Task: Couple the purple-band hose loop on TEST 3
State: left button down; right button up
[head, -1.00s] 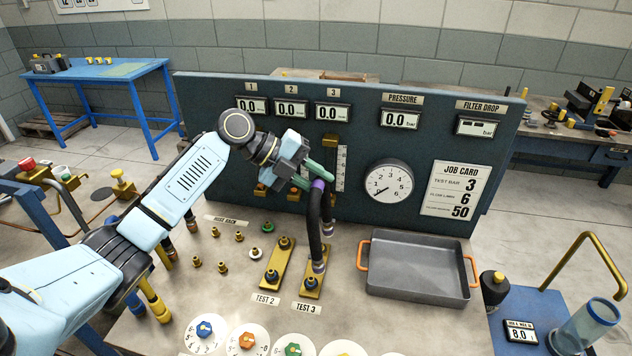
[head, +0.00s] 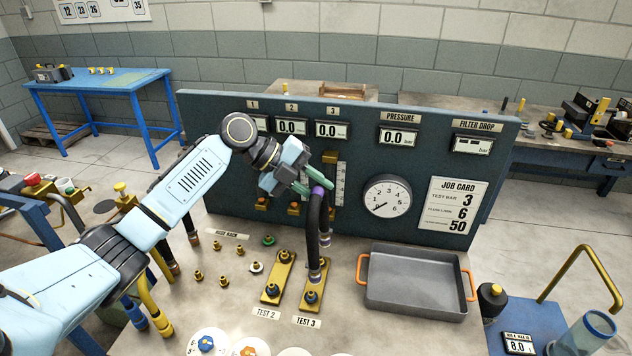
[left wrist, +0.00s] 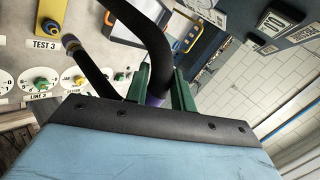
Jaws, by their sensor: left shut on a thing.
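The black hose loop with a purple band (head: 318,190) is gripped at the band by my left gripper (head: 321,184). The green fingers are shut on it. The hose (head: 315,225) hangs down over the brass TEST 3 plate (head: 303,305). One hose end (head: 315,275) is just behind the plate's front stud (head: 311,297). The other end (head: 325,240) is farther back. I cannot tell whether either end touches a stud; the plate's back part is hidden by the hose. In the left wrist view the purple band (left wrist: 155,99) sits between the fingers. My right gripper is out of view.
The TEST 2 plate (head: 279,277) with two studs is left of TEST 3. A grey tray (head: 415,300) with orange handles stands to the right. The gauge panel (head: 365,150) rises close behind. Several small brass studs are on the bench at left, and dials at the front.

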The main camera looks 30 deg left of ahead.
pick_arm(q)
jog(key=shift+w+a+r+p, duration=0.1)
jog(key=shift+a+r+p, duration=0.15)
jog(key=shift+p, duration=0.3)
jog(key=shift+f+b, duration=0.65)
jog(key=shift+f, duration=0.8)
jog(key=shift+f+b, duration=0.7)
jog(key=shift+b, duration=0.15)
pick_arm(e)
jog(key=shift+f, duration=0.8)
pick_arm(q)
jog(key=shift+f+b, duration=0.15)
jog(key=shift+b, duration=0.55)
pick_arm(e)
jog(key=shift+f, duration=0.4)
pick_arm(q)
jog(key=shift+f+b, duration=1.25)
jog(key=shift+b, duration=0.1)
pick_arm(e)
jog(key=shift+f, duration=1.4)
pick_arm(q)
jog(key=shift+b, duration=0.35)
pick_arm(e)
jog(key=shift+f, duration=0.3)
